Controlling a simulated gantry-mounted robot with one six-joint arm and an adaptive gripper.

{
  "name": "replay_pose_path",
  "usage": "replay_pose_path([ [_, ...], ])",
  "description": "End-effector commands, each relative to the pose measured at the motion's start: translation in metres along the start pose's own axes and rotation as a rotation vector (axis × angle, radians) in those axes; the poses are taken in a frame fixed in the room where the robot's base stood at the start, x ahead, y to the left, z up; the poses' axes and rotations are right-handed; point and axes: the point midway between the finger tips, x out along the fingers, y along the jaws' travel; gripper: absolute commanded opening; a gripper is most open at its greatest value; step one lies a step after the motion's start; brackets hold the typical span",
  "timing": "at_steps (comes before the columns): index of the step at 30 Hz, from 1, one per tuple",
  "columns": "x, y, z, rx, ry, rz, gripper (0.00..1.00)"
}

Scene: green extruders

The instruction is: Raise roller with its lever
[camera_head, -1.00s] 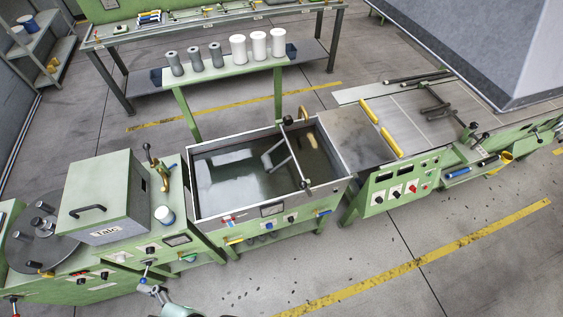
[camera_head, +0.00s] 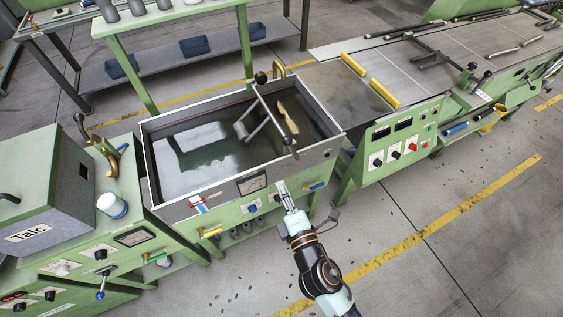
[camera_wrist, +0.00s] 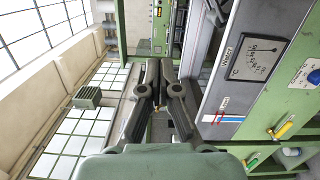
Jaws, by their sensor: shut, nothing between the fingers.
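The roller (camera_head: 252,132) is a grey bar assembly in the open water tank (camera_head: 165,195). Its lever, a thin dark bar with black ball knobs (camera_head: 289,141), crosses over the tank from the back rim to the front rim near the right end. My gripper (camera_head: 281,184) is in front of the tank's front panel, below and slightly left of the front knob and apart from it. In the wrist view my gripper (camera_wrist: 160,92) shows its dark fingers closed together with nothing between them. The lever cannot be made out in the wrist view.
The front panel carries a water gauge (camera_head: 252,183), also large in the wrist view (camera_wrist: 257,57), and a yellow handle (camera_wrist: 285,129). The talc box (camera_head: 45,185) stands left. A control panel (camera_head: 400,140) and conveyor stand right. The floor in front is free.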

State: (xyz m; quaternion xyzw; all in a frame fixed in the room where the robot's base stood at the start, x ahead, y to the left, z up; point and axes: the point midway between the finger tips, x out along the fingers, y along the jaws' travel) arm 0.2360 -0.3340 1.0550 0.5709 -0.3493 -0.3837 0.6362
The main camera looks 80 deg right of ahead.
Motion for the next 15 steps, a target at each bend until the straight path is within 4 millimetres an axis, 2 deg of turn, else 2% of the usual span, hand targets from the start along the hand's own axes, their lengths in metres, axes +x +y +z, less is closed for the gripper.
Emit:
replay_pose_path([
  [10,0.001,0.001,0.0,-0.007,0.001,0.002,0.0],
  [15,0.018,0.004,0.001,-0.004,-0.001,0.004,0.0],
])
